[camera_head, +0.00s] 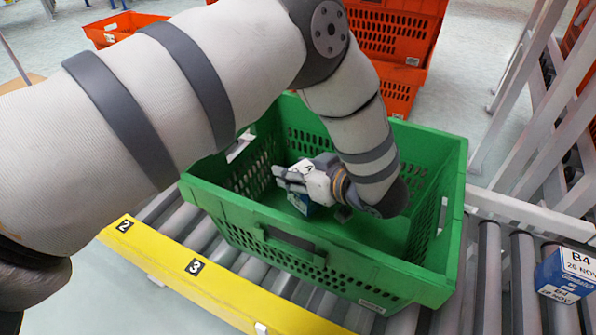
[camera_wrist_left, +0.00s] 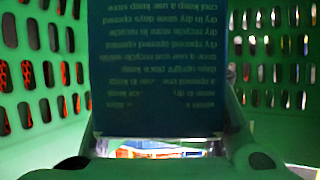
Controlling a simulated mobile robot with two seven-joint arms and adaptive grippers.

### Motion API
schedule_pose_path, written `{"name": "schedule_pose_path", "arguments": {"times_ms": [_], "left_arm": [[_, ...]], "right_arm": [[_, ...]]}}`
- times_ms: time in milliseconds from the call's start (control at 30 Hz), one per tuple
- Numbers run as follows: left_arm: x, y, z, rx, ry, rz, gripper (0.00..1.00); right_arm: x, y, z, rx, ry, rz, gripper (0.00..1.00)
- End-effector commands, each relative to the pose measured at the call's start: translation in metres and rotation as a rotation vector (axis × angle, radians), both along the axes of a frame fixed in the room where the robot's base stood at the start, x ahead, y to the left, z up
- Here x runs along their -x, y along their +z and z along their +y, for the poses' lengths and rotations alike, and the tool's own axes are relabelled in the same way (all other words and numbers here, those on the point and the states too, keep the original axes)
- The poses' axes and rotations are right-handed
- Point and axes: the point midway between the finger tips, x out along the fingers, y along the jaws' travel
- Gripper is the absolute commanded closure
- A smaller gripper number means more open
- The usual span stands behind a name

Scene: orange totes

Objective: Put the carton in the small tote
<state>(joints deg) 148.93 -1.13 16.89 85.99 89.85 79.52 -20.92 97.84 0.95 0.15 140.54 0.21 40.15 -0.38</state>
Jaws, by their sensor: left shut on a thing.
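A green tote (camera_head: 452,215) with perforated walls stands on the roller conveyor. My left arm reaches down into it. My left gripper (camera_head: 292,182) is inside the tote, shut on a blue carton (camera_head: 303,203), mostly hidden under the gripper in the head view. In the left wrist view the carton (camera_wrist_left: 158,65) fills the middle, a dark blue face with lines of pale print that appear upside down. The tote's green walls (camera_wrist_left: 30,95) show on both sides of it. I cannot tell whether the carton touches the tote floor. My right gripper is not in view.
Another blue box (camera_head: 567,275) marked B4 stands on the rollers (camera_head: 520,270) at the right. A yellow rail (camera_head: 170,262) with numbers runs along the near side. Orange totes (camera_head: 395,35) are stacked behind, with another (camera_head: 122,25) at the back left. Grey metal posts stand at right.

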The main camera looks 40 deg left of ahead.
Motion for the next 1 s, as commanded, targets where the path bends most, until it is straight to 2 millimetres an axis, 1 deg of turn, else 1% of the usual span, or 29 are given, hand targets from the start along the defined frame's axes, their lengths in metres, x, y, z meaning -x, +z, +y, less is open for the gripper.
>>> {"name": "schedule_pose_path", "arguments": {"times_ms": [67, 433, 533, 567, 600, 633, 900, 967, 1000], "left_arm": [[0.0, 0.001, 0.0, -0.001, 0.0, -0.001, 0.94], [0.0, -0.011, 0.0, 0.0, 0.001, 0.0, 0.94], [0.0, -0.011, 0.0, 0.0, 0.0, 0.0, 0.94], [0.0, -0.011, 0.0, 0.0, 0.001, 0.0, 0.49], [0.0, -0.011, 0.0, 0.0, 0.0, 0.0, 0.4], [0.0, -0.011, 0.0, 0.0, 0.0, 0.0, 0.35], [0.0, -0.011, 0.0, 0.0, 0.0, 0.0, 0.35], [0.0, -0.006, 0.0, 0.0, 0.0, -0.001, 0.35], [0.0, 0.0, 0.0, 0.001, 0.0, -0.003, 0.35]], "right_arm": [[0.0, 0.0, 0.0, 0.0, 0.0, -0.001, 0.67], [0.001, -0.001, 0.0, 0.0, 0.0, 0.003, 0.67], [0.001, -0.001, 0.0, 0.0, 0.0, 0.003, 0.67], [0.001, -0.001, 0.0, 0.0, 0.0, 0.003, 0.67], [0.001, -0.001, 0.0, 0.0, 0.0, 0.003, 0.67], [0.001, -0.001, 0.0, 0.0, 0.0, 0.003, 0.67], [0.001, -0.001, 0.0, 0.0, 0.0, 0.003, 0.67], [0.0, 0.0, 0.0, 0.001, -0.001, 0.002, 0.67], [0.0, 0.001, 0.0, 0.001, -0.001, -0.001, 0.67]]}}
